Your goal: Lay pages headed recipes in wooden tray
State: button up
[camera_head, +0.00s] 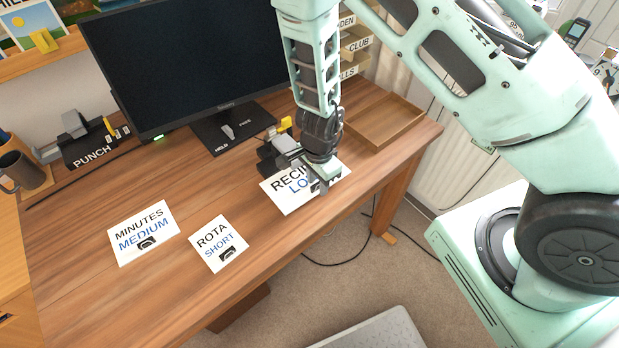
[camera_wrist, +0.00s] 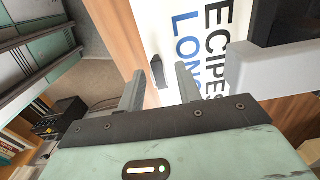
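The white page headed RECIPES, LONG (camera_head: 284,198) lies on the desk near its right front, partly hidden by my gripper. In the wrist view the same page (camera_wrist: 164,32) fills the upper middle, with a dark clip (camera_wrist: 152,77) at its edge. My gripper (camera_head: 319,186) is low over the page's right part. In the wrist view its two fingers (camera_wrist: 160,74) stand apart, with the clip showing between them; I cannot tell whether they touch the page. The wooden tray (camera_head: 388,122) sits at the desk's back right corner and looks empty.
Two other pages, MINUTES MEDIUM (camera_head: 143,232) and ROTA SHORT (camera_head: 218,243), lie on the front left of the desk. A black device with a grey lever (camera_head: 277,154) stands just behind the recipes page. The monitor (camera_head: 195,60) and a punch (camera_head: 92,147) are at the back.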

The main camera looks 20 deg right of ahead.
grip_shut()
jog(key=shift+r+p, duration=0.75)
jog(key=shift+f, duration=0.2)
jog(key=shift+b, duration=0.3)
